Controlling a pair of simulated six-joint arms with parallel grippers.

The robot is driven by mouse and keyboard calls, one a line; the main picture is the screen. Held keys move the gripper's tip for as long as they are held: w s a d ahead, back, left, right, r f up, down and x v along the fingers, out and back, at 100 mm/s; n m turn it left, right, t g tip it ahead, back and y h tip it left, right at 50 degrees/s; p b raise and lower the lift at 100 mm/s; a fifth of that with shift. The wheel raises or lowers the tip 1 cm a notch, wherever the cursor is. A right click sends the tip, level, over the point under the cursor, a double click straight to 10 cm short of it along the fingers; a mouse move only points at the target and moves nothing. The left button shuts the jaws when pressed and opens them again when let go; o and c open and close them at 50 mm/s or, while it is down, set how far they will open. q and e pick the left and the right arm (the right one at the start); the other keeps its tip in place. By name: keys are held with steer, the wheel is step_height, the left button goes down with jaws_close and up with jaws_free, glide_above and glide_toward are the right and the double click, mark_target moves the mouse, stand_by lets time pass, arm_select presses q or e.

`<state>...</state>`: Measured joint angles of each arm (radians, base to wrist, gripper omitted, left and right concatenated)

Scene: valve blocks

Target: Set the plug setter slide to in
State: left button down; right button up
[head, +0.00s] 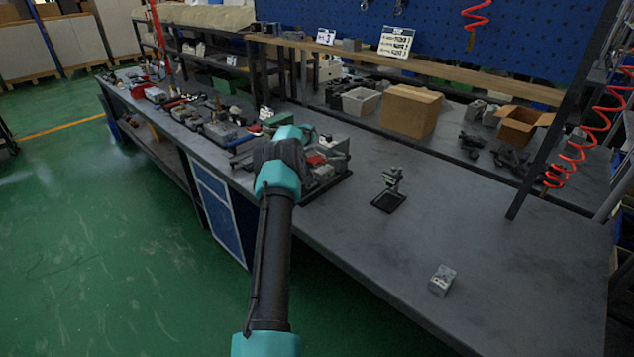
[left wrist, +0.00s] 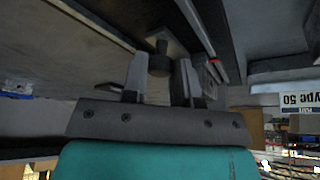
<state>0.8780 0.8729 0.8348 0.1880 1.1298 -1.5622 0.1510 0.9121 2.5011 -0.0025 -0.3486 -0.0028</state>
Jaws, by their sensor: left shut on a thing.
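My left arm reaches up the middle of the head view, and its wrist hides the left gripper there. Just beyond the wrist is a grey fixture with red parts (head: 335,148) on the bench. In the left wrist view my left gripper (left wrist: 161,66) is shut on a short dark round knob (left wrist: 159,60), with one finger on each side. The knob stands out from a grey block-like part (left wrist: 172,42). I cannot read whether the slide is in or out, nor tell for sure that this knob belongs to it. My right gripper is not in view.
A small black stand (head: 390,190) and a grey block (head: 441,280) stand on the open right part of the bench (head: 500,270). Several tools and parts crowd the left part. Cardboard boxes (head: 411,110) and a grey bin (head: 360,101) are at the back.

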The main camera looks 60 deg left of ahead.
arm_select(q)
steer(key=shift+w+a, duration=0.1)
steer(key=shift+w, duration=0.1)
steer(key=shift+r, duration=0.1)
steer(key=c, duration=0.9)
jaws_free()
steer(key=shift+w, duration=0.1)
steer(key=v, duration=1.7)
steer(key=shift+r, duration=0.15)
